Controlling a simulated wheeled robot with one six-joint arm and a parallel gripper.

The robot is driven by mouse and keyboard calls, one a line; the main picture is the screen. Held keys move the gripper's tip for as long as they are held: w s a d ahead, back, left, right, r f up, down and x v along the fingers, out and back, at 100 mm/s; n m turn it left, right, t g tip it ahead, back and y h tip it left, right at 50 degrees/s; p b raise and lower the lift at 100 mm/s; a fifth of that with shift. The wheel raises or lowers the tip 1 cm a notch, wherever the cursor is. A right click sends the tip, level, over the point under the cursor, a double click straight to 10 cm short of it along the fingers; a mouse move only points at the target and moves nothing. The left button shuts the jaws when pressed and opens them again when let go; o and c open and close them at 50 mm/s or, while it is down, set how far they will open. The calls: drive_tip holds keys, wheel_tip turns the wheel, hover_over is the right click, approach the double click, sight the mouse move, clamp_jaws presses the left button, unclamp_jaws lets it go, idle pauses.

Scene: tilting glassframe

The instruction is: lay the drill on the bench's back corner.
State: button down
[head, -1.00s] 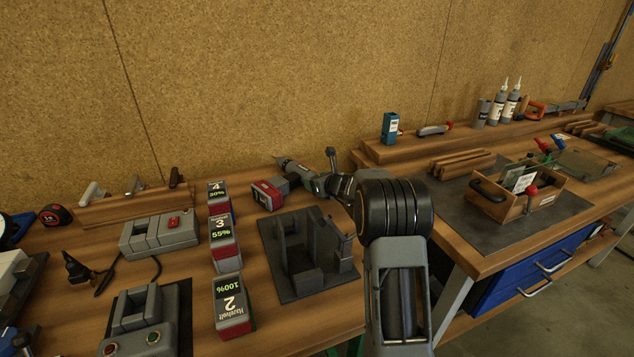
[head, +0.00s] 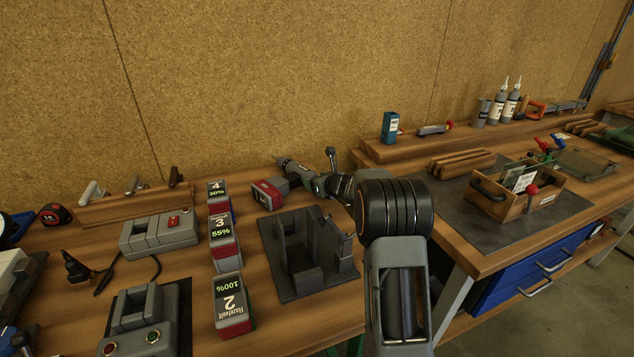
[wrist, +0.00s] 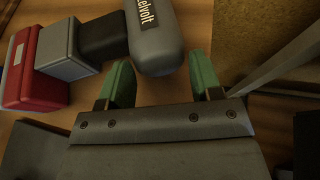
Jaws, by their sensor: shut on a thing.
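The drill (head: 296,169) is at the back right of the left bench (head: 180,268), on its side, with its red and grey battery (head: 268,194) toward the front left. In the wrist view its dark grey body (wrist: 155,38) and red battery end (wrist: 35,75) show close up. My gripper (head: 322,183) is shut on the drill, its green fingertips (wrist: 162,80) either side of the body's rear end. I cannot tell whether the drill's whole length touches the wood. My arm hides part of the bench's right edge.
A dark fixture (head: 308,255) stands just in front of the drill. Several battery packs (head: 225,242) stand in a row to its left, beside a grey charger (head: 160,236). The chipboard wall (head: 260,80) rises close behind. A second bench (head: 500,250) stands to the right.

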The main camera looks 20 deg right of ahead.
drive_tip(key=shift+r, duration=0.1)
idle(0.4)
drive_tip(key=shift+c, duration=1.3)
unclamp_jaws()
drive_tip(key=shift+o, duration=0.3)
drive_tip(key=shift+s+f, duration=0.1)
drive_tip(key=shift+f, duration=0.35)
wheel_tip(320, 180, up, 4)
drive_tip(key=shift+r, duration=0.15)
drive_tip(key=s+a+r, duration=0.1)
drive_tip(key=s+r, duration=0.3)
drive_tip(key=s, duration=0.3)
drive_tip(key=s+a+r+p, duration=0.1)
drive_tip(key=s+r, duration=0.4)
drive_tip(key=s, duration=0.1)
drive_tip(key=shift+s+a+r, duration=0.15)
drive_tip(key=shift+s+a, duration=0.1)
drive_tip(key=shift+s, duration=0.1)
